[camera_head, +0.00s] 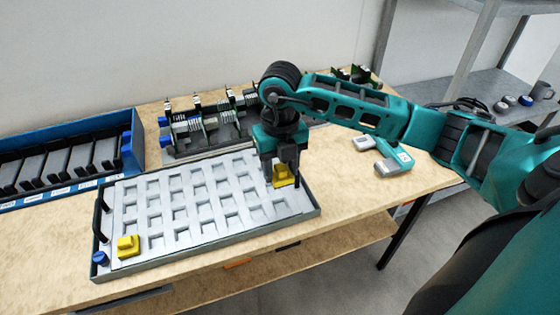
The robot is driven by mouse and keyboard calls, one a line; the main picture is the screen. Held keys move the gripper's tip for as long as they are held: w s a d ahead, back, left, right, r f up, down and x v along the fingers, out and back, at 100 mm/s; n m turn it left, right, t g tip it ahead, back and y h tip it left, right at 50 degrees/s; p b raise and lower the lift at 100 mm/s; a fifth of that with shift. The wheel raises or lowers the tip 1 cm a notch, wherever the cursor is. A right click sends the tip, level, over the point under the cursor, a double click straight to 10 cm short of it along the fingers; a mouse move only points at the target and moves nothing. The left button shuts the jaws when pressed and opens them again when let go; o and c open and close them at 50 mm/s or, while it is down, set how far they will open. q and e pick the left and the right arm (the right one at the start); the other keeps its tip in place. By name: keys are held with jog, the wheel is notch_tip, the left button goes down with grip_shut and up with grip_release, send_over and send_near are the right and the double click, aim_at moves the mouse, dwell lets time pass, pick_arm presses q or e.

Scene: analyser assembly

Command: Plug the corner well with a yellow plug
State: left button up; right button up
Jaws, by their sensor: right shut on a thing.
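A grey tray (205,238) with rows of square wells lies on the wooden table. One yellow plug (128,246) sits at the tray's near left corner. My right gripper (281,178) points down over the right part of the tray. It is shut on a second yellow plug (283,177). I cannot tell whether this plug touches the tray or hangs just above it. My left gripper is not in view.
A blue knob (100,258) stands by the tray's near left corner. A blue rack (60,165) is at the left, and a board with electronic modules (205,130) stands behind the tray. A teal-and-grey device (393,160) lies at the right. The table's front strip is clear.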

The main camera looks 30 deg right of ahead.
jog(key=shift+f, duration=1.35)
jog(key=shift+f+b, duration=2.15)
jog(key=shift+f, duration=0.95)
jog(key=shift+f+b, duration=0.3)
jog(key=shift+b, duration=0.15)
jog(key=o, duration=1.3)
jog(key=c, duration=0.4)
jog(key=shift+o, duration=0.2)
jog(key=shift+r+p, duration=0.6)
jog(key=shift+r, duration=0.2)
jog(key=shift+r+p, duration=0.95)
jog(key=shift+r, duration=0.3)
